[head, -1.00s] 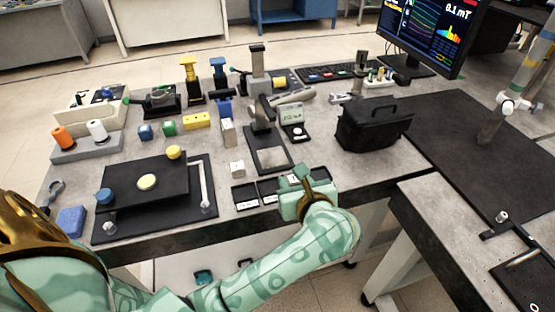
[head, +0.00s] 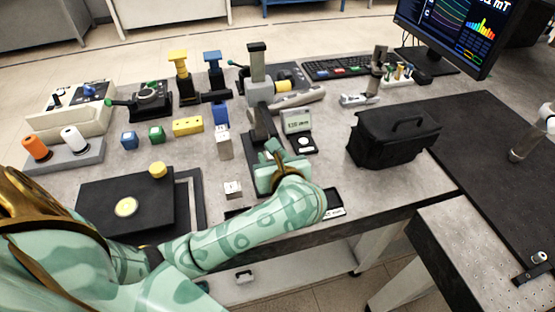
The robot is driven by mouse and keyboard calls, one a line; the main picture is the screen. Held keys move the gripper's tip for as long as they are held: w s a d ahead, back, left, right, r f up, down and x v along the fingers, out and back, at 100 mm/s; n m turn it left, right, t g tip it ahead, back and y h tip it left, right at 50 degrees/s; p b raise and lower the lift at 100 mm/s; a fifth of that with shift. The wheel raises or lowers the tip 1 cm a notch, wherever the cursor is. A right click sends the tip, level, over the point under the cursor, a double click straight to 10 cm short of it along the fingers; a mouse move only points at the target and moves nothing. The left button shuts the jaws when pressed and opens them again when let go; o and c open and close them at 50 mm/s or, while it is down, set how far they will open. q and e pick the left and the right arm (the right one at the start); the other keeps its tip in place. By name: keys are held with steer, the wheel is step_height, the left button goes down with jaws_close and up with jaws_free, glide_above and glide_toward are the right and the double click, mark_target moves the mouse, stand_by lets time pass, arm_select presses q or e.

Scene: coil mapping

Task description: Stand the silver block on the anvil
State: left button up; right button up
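A tall pale grey block (head: 224,146) stands upright right of the yellow block, and a smaller pale cube (head: 233,189) sits nearer the front. I cannot tell for sure which is the silver block. A dark stand with a column (head: 259,122) rises behind my gripper. Its flat base is mostly hidden; whether this is the anvil is unclear. My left gripper (head: 272,160) is over that base, right of both pale blocks. Its fingers are too small and covered to show whether they are open. My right gripper is not in view.
Yellow (head: 188,126), green (head: 157,134) and blue (head: 129,139) blocks line up to the left. A black plate (head: 130,203) is at the front left. Bare tabletop lies right of my gripper.

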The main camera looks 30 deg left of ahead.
arm_select(q)
steer(key=shift+w+f, duration=0.1)
steer(key=shift+f, duration=0.7)
steer(key=shift+w+d+r, duration=0.1)
steer(key=shift+d, duration=0.05)
steer(key=shift+a, duration=0.2)
steer(key=o, duration=0.8)
steer(key=shift+c, duration=0.2)
steer(key=o, duration=0.4)
steer(key=shift+d, duration=0.1)
steer(key=shift+c, duration=0.2)
steer(key=shift+s+d+r, duration=0.1)
steer(key=shift+s+r, duration=0.1)
steer(key=p+v, duration=0.3)
steer(key=v, duration=0.8)
steer(key=shift+s+d+r, duration=0.15)
steer(key=shift+s+d, duration=0.1)
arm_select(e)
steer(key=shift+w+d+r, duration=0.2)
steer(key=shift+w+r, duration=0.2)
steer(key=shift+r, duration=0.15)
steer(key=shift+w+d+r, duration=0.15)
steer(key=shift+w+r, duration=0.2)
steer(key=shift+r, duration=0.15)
